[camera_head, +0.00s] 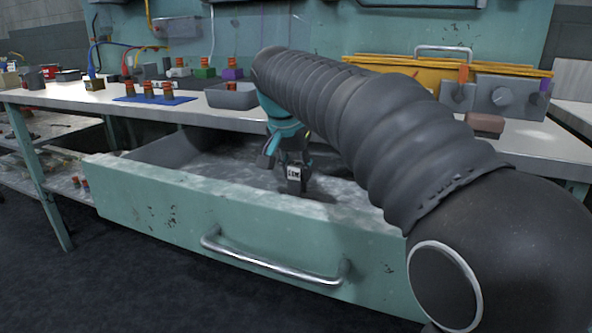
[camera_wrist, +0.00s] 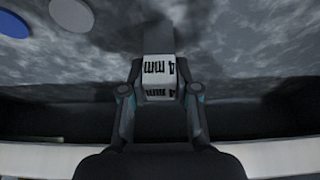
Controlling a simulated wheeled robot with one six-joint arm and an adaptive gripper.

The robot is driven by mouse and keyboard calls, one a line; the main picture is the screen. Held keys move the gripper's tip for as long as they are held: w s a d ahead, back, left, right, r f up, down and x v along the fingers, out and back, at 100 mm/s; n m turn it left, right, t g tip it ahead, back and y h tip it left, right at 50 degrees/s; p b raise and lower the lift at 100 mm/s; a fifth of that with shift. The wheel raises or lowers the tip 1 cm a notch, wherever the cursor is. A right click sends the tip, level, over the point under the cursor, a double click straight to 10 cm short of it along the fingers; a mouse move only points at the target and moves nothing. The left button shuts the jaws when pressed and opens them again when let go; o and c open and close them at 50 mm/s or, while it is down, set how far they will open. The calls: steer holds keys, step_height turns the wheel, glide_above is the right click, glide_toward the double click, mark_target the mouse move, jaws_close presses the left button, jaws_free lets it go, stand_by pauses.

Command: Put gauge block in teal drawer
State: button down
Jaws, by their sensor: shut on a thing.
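The teal drawer (camera_head: 170,204) stands pulled open below the workbench, with a metal bar handle on its front. My gripper (camera_head: 290,168) reaches down into the drawer's opening. The gauge block (camera_head: 294,174) is between its fingers, a small dark block with a white label. The mottled grey drawer floor shows beyond the block. I cannot tell whether the block touches the floor.
In the wrist view a blue disc (camera_wrist: 12,24) and a grey disc (camera_wrist: 72,14) show at the upper left.

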steer(key=shift+f, duration=0.1)
steer(key=c, duration=0.8)
jaws_free()
steer(key=shift+c, duration=0.2)
steer(key=p+v, duration=0.2)
steer(key=v, duration=1)
steer(key=shift+p, duration=0.4)
steer(key=shift+w, duration=0.1)
